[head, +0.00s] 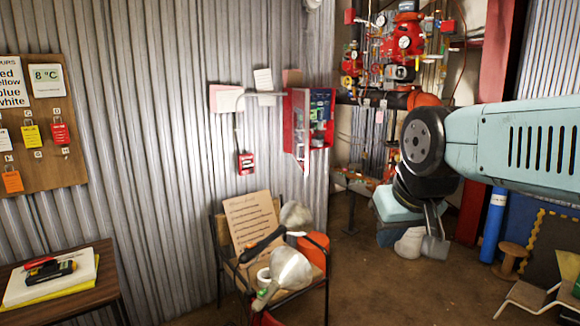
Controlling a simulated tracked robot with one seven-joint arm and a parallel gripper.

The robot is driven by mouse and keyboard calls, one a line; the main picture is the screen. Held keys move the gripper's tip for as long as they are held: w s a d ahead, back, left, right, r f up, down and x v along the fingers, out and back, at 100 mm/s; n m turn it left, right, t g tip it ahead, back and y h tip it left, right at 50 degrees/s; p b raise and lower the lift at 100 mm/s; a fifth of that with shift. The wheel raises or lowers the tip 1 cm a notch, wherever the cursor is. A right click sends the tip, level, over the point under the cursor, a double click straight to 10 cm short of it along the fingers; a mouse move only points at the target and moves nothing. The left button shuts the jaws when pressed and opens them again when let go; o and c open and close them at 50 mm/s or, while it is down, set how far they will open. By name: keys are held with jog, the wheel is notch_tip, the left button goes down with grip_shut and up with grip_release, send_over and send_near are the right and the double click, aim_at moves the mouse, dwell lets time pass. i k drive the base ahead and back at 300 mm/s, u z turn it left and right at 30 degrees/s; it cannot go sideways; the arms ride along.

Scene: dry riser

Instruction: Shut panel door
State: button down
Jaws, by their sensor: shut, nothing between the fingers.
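A red panel box (321,105) is mounted at the right end of the corrugated wall in the head view. Its door (298,125) stands open at the box's left side, seen at a steep angle. Small blue and green parts show inside the box. My arm reaches in from the right and bends down at a black joint. My gripper (436,243) hangs below it, pointing down, to the right of and lower than the panel, apart from it. It is shut and empty; its fingertips are small in this view.
A chair (222,238) loaded with a cardboard sign and loose items stands below the panel. Red valves and pipes (405,45) fill the back. A side table (100,285) is at lower left. A blue cylinder (493,225) and wooden spool (512,258) stand right. Bare floor lies between.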

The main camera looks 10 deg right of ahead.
aim_at(301, 97)
jog(key=z, duration=1.65)
jog(key=i, duration=0.1)
jog(key=u, duration=3.3)
jog(key=k, duration=1.15)
jog(key=z, duration=1.3)
jog(key=i, duration=1.65)
